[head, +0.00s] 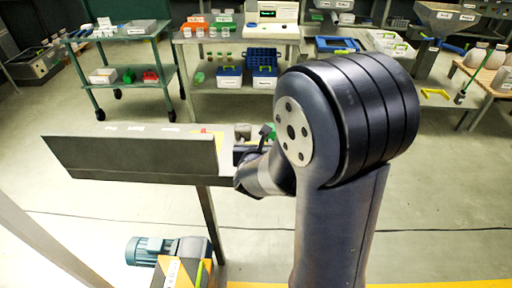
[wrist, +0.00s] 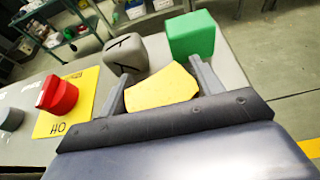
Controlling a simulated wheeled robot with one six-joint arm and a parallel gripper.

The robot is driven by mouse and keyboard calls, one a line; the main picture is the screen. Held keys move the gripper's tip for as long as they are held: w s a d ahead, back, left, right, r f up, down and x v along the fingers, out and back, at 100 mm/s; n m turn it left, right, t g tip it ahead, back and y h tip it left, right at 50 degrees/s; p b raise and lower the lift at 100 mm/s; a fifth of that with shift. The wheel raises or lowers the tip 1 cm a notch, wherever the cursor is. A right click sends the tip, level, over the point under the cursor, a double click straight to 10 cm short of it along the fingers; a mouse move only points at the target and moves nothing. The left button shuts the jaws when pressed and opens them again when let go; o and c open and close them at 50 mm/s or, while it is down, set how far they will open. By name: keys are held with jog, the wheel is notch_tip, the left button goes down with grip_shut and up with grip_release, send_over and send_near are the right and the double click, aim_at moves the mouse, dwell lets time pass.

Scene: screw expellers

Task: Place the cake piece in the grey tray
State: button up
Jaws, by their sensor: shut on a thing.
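The cake piece looks like the yellow chunk (wrist: 162,88) in the wrist view. My gripper (wrist: 163,84) has one finger on each side of it and is shut on it, close above a grey bench top (wrist: 232,75). In the head view my own arm hides the gripper and the piece. I cannot pick out the grey tray for certain. A grey shallow box (head: 141,27) lies on the green cart (head: 120,36) at the back left of the head view.
Beyond my gripper stand a green block (wrist: 191,35) and a dark grey slotted block (wrist: 126,54). A red button (wrist: 58,95) sits on a yellow plate (wrist: 82,103) to the left. In the head view a long dark panel (head: 130,158) edges the bench. Open floor surrounds it.

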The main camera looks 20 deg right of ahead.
jog(key=shift+f, duration=0.35)
jog(key=o, duration=1)
jog(key=shift+r, duration=0.1)
jog(key=shift+c, duration=0.2)
jog(key=shift+r, duration=0.1)
